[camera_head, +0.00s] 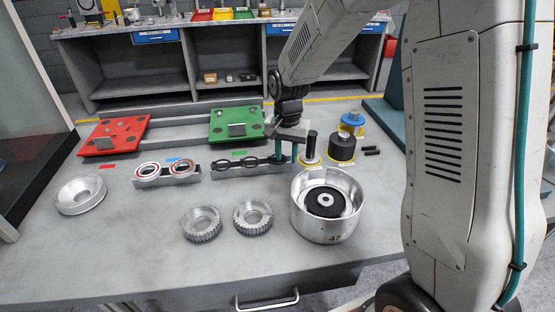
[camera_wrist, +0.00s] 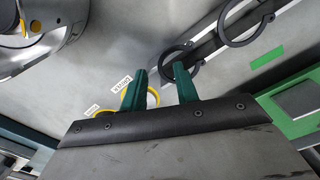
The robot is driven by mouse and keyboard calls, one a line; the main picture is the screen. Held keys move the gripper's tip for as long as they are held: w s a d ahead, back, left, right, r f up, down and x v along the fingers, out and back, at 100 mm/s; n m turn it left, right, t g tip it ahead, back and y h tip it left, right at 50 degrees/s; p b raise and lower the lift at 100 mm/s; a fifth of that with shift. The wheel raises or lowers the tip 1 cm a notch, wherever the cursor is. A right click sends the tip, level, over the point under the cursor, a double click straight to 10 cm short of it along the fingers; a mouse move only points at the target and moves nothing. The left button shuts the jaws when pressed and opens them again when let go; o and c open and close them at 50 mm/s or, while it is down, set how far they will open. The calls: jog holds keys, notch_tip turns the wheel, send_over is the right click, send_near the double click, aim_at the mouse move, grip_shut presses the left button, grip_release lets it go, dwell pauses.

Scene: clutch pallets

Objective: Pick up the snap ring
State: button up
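In the wrist view, the near ring (camera_wrist: 165,55) overlaps the tip of the right green finger, and the far ring (camera_wrist: 232,43) is up and to the right. My gripper (camera_wrist: 159,70) is open, its two green fingers apart with no object visibly clamped. I cannot tell whether the right finger touches the near ring or passes through its opening.
A silver drum (camera_head: 326,228) with a black disc inside stands right of the rack. Two toothed rings (camera_head: 201,224) lie in front. A bearing rack (camera_head: 167,177) is to the left. Red (camera_head: 113,136) and green (camera_head: 236,123) pallets lie behind. A black cylinder (camera_head: 341,148) stands at right.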

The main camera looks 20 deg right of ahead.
grip_shut()
